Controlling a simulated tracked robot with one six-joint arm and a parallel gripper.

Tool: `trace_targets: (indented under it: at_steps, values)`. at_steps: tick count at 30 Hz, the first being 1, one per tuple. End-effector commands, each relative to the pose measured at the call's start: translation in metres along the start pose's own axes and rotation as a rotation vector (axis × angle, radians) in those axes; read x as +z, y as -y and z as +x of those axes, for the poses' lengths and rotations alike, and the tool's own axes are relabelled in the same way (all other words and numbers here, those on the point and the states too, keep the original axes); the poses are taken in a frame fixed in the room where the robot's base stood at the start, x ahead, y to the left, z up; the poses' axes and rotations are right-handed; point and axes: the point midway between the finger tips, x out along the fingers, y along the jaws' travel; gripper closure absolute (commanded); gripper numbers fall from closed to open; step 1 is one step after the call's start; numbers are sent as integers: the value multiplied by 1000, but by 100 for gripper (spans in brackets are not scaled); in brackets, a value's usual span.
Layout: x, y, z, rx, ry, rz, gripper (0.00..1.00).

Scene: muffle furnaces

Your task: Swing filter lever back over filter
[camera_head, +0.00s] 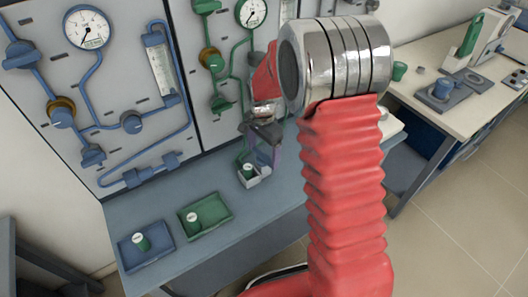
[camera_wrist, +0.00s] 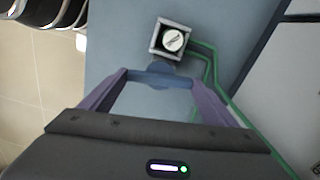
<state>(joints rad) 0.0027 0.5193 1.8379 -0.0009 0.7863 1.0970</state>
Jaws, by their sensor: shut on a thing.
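A pale, square filter holder (camera_head: 256,181) stands on the blue-grey bench with a small round filter (camera_head: 247,169) in it, white on top with a green side. In the wrist view the filter (camera_wrist: 173,40) sits inside the square frame (camera_wrist: 155,50) near the top. My gripper (camera_wrist: 160,76) has its purple fingers closed on a blue piece (camera_wrist: 160,74) that appears to be the filter lever. This piece lies just beside the holder, on the gripper's side, and not across the filter's top. In the head view my gripper (camera_head: 262,158) is close above the holder and hides the lever.
A green tray (camera_head: 222,221) and a blue tray (camera_head: 164,254), each with a small capped container, lie left on the bench. The panel with green and blue pipes (camera_head: 188,105) rises behind. Green tubing (camera_wrist: 207,70) runs beside the holder. Another bench (camera_head: 428,105) stands right.

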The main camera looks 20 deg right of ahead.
Motion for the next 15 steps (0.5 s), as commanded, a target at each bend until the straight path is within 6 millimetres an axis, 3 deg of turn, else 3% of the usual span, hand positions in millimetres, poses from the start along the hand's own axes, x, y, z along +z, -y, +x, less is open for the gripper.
trace_targets:
  at_steps: [15]
  values:
    - [0, 4, -2, -9, -5, -454, 41]
